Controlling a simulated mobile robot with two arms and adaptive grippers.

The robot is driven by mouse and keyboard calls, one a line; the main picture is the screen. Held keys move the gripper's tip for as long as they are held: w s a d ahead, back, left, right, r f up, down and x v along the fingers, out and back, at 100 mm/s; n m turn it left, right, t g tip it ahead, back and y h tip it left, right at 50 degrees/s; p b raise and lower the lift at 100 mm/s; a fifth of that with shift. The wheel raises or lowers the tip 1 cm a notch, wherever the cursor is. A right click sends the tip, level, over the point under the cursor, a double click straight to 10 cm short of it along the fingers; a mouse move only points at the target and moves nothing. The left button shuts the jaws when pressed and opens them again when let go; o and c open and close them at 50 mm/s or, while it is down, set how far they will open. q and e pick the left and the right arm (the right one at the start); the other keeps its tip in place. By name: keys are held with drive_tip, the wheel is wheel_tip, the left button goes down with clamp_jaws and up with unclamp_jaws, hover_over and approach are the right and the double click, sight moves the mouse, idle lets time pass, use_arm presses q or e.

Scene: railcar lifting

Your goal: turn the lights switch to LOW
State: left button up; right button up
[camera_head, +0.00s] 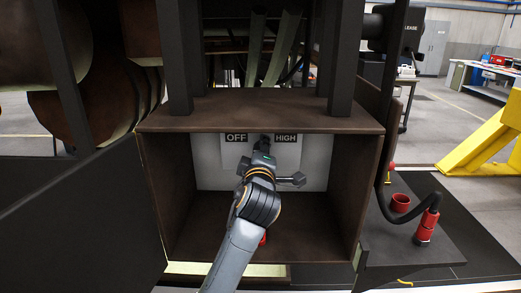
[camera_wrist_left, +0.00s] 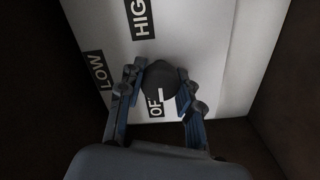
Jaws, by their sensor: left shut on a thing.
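The lights switch is a dark round knob (camera_wrist_left: 160,78) on a white panel (camera_head: 208,160) at the back of an open brown box. In the left wrist view the LOW label (camera_wrist_left: 97,69) is left of the knob, the HIGH label (camera_wrist_left: 142,18) above it, and the OFF label (camera_wrist_left: 155,105) below it, partly covered. A small white mark shows at the knob's edge beside OFF. In the head view OFF (camera_head: 236,138) and HIGH (camera_head: 286,138) show; LOW is hidden. My left gripper (camera_head: 264,142) is shut on the knob, one finger on each side. My right gripper is out of view.
The box's side walls and brown top (camera_head: 260,112) closely surround my left arm. A dark open door (camera_head: 70,215) stands at left.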

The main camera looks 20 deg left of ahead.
use_arm(q)
drive_tip(key=shift+m, duration=0.3)
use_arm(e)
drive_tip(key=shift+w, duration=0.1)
use_arm(q)
drive_tip(key=m, duration=0.3)
drive_tip(key=shift+r+m, duration=0.15)
drive_tip(key=shift+m, duration=0.15)
drive_tip(key=m+p, duration=0.1)
drive_tip(key=m, duration=0.2)
drive_tip(key=shift+r+m, duration=0.1)
drive_tip(key=shift+m, duration=0.2)
drive_tip(key=m+p, duration=0.2)
drive_tip(key=m, duration=0.3)
drive_tip(key=shift+p, duration=0.3)
drive_tip(key=m+p, duration=0.2)
drive_tip(key=m, duration=0.2)
drive_tip(key=shift+m, duration=0.3)
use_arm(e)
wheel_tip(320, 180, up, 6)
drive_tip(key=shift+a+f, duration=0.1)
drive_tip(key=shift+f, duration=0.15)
use_arm(q)
drive_tip(key=shift+m, duration=0.3)
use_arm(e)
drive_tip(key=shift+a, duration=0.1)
